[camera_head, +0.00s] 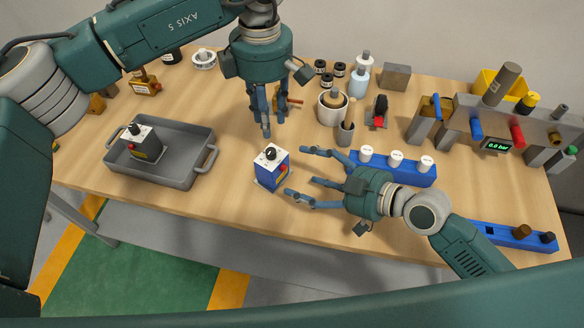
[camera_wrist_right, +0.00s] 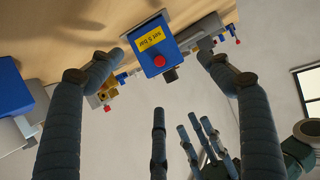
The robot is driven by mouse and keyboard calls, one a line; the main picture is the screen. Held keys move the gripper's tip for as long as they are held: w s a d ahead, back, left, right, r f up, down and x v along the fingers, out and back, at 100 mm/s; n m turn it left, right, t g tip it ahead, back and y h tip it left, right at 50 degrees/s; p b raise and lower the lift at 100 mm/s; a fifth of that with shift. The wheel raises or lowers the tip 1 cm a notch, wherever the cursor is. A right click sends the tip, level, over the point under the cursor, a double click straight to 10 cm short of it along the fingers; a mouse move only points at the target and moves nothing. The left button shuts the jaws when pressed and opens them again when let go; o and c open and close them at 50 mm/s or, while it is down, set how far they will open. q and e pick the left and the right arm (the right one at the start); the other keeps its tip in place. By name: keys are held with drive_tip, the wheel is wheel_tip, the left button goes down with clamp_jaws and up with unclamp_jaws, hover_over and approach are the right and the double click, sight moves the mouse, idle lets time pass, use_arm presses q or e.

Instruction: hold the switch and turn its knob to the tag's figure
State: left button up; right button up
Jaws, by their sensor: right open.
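The blue switch (camera_head: 273,173), a box with a white top and black knob (camera_head: 271,154), stands upright on the table. In the right wrist view the switch (camera_wrist_right: 155,45) shows a yellow tag (camera_wrist_right: 150,39) seeming to read "set 5 bar", a red button and the dark knob. The knob's exact setting is too small to read. My right gripper (camera_head: 298,172) is open, its fingers pointing at the switch from the right, apparently without touching. My left gripper (camera_head: 266,126) points down above and behind the switch, fingers apart and empty; it also shows in the right wrist view (camera_wrist_right: 172,120).
A grey tray (camera_head: 202,180) at left holds a similar grey box (camera_head: 147,146). A blue rack (camera_head: 408,173) with white-topped pieces stands right of the switch. Behind are a mortar-like cup (camera_head: 331,112), jars and bottles. A gauge fixture (camera_head: 497,145) showing "0.0 bar" stands far right.

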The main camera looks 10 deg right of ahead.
sight(285, 169)
drive_tip(key=x, duration=0.7)
drive_tip(key=shift+w+a+f, duration=0.1)
drive_tip(key=shift+c, duration=0.5)
